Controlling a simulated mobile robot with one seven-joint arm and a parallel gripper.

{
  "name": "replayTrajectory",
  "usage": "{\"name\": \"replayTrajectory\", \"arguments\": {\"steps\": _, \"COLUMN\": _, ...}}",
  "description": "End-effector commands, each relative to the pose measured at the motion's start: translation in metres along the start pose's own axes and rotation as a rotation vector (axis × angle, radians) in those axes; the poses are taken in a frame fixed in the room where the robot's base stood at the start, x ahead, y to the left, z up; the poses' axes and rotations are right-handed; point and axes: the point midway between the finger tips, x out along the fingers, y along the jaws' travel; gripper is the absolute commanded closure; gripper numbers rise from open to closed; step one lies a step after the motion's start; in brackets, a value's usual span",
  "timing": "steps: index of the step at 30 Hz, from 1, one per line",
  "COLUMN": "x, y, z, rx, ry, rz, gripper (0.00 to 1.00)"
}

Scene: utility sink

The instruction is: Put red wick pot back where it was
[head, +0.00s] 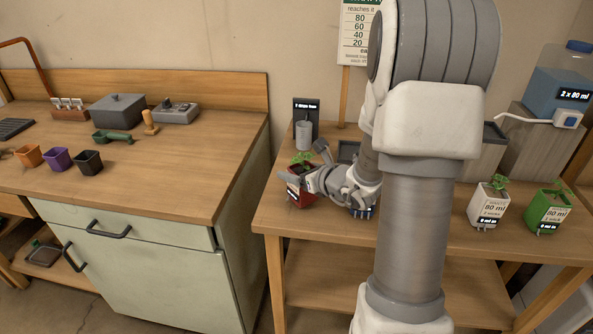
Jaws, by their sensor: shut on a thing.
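The red wick pot (296,196) is near the left end of the right-hand wooden table, with a small green plant in it. My gripper (300,183) is at the pot's right side and is shut on it. The gripper and wrist cover part of the pot, and I cannot tell whether its base touches the table. A blue-marked item partly shows below my wrist, mostly hidden.
A grey cylinder (303,135) stands by a dark sign (306,112) behind the red pot. A blue water container (558,82) sits on a block at the back right. My arm hides the table's middle. Small empty pots (57,159) stand on the left workbench (170,165), across a gap.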

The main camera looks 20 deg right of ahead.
Motion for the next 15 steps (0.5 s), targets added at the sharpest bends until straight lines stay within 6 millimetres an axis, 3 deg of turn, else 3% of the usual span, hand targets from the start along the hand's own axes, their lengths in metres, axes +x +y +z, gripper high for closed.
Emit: {"name": "replayTrajectory", "arguments": {"steps": 15, "x": 0.0042, "y": -0.0001, "z": -0.0092, "rx": -0.001, "ry": -0.002, "rz": 0.0, "gripper": 1.0}}
